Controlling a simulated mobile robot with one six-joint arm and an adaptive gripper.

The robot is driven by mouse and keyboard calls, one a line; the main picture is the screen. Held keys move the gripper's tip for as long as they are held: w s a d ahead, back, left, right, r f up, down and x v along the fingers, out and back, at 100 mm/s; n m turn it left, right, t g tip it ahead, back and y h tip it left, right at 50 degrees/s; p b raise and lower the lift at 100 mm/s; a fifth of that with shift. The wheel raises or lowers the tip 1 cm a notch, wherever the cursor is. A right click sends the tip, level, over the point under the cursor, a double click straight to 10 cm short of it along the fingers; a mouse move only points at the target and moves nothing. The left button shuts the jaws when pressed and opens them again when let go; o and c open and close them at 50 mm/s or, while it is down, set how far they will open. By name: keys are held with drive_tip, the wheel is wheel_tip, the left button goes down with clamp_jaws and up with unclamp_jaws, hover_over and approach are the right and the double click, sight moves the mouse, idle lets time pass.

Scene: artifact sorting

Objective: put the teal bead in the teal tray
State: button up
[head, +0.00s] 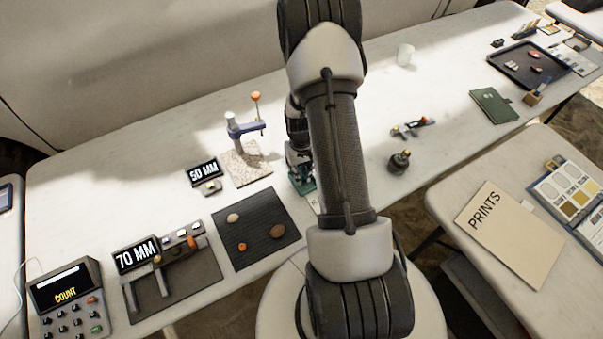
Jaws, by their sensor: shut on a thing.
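The teal tray (307,188) is a small green-blue patch on the long white table, just right of the speckled slab. My arm covers its right part. My gripper (299,163) points down just above the tray, partly behind my arm. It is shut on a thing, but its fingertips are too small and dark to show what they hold. I cannot make out the teal bead anywhere in the view. Whether the gripper touches the tray cannot be told.
A dark mat (257,229) with several pebble-like pieces lies in front. A gauge stand (243,130) on the speckled slab (246,166) and a "50 MM" display (203,173) stand close left. A dark knobbed object (399,162) stands right of my arm. The table behind is mostly clear.

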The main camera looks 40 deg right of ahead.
drive_tip(key=shift+f, duration=0.2)
drive_tip(key=o, duration=0.4)
drive_tip(key=shift+r, duration=0.15)
